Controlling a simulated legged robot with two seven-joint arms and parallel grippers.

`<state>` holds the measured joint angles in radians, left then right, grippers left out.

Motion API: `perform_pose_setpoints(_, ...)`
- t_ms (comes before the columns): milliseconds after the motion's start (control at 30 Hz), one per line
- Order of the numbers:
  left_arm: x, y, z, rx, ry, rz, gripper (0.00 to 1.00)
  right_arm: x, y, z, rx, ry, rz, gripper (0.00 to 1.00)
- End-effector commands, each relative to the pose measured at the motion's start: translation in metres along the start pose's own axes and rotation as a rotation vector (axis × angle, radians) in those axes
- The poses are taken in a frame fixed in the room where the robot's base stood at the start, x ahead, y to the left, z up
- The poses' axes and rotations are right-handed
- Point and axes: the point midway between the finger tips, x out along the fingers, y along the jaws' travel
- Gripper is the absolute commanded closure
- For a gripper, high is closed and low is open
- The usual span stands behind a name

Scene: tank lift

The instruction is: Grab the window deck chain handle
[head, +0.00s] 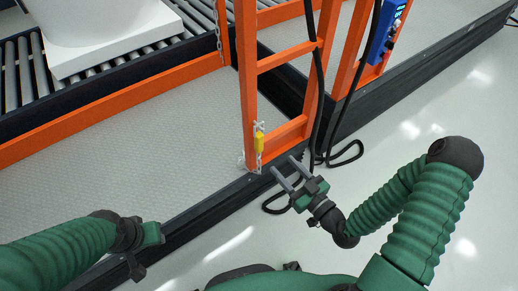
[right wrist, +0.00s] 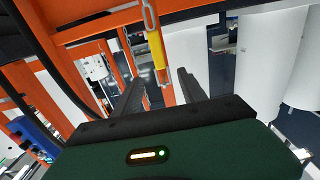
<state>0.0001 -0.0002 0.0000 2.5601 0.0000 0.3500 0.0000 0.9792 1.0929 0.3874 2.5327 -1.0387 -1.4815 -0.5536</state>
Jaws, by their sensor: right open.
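The chain handle is yellow (head: 259,142) and hangs on a light chain against the lower part of the orange gate frame (head: 249,80). My right gripper (head: 284,164) is open, with its two grey fingers pointing at the frame, a little below and right of the handle. In the right wrist view the yellow handle (right wrist: 156,50) appears between the lines of the open fingers (right wrist: 160,76), beyond their tips, with a chain link above it. Nothing is between the fingers. My left gripper (head: 145,238) is at lower left, away from the handle; its fingers do not show clearly.
A roller conveyor (head: 95,75) carries a white object (head: 105,25) at upper left. A blue control box (head: 386,32) hangs at upper right. Black cables (head: 345,155) loop near my right gripper. A dark platform edge (head: 215,205) runs below the gate; the floor at right is clear.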

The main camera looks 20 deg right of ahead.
Motion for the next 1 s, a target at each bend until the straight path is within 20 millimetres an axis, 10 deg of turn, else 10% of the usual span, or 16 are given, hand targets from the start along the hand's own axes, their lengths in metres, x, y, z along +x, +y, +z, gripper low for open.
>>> perform_pose_setpoints(633, 0.053, 0.000, 0.013, 0.000, -0.001, 0.000, 0.64, 0.118, 0.003, 0.010, -0.001, -0.001, 0.000, 0.51)
perform_pose_setpoints(1000, 0.052, 0.000, 0.012, 0.000, 0.000, 0.000, 0.64, 0.125, 0.003, 0.006, 0.002, -0.004, 0.000, 0.63)
